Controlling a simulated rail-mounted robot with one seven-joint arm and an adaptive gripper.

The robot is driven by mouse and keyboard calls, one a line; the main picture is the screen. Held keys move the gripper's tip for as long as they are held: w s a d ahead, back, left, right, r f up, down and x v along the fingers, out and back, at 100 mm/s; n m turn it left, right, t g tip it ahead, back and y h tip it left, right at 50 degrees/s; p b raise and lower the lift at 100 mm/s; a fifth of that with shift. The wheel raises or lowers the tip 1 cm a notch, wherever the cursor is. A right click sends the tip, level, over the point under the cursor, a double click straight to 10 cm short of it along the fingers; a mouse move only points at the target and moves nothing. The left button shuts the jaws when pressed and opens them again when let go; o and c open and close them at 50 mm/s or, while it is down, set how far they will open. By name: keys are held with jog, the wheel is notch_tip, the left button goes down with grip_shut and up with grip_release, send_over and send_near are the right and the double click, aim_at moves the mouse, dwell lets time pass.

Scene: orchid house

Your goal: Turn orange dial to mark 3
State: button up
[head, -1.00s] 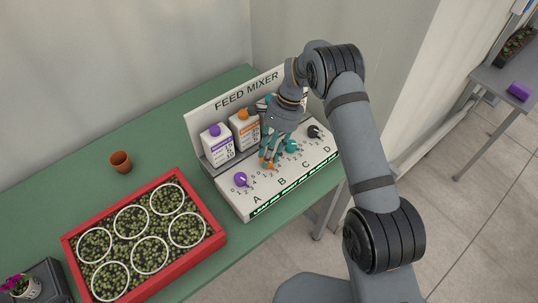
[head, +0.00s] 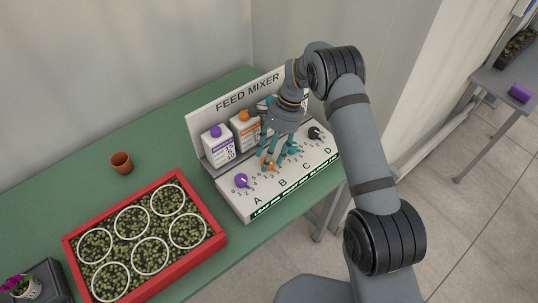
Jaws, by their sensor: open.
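The feed mixer (head: 222,189) is a white sloped panel on the green table with dials over letters A to D. The orange dial (head: 270,166) sits above letter B and is partly hidden by my gripper. My gripper (head: 274,163) is open, its teal fingers pointing down at the orange dial. I cannot tell whether the fingers touch it. The dial's pointer and its scale marks are too small and covered to read.
A purple dial (head: 241,180) is at the left, a teal dial (head: 293,150) close right of my gripper and a black dial (head: 314,133) farther right. A red tray (head: 207,252) of seedlings is front left.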

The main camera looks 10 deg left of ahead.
jog(key=shift+r, duration=0.1)
jog(key=v, duration=1.2)
jog(key=shift+s, duration=0.15)
jog(key=x, duration=1.2)
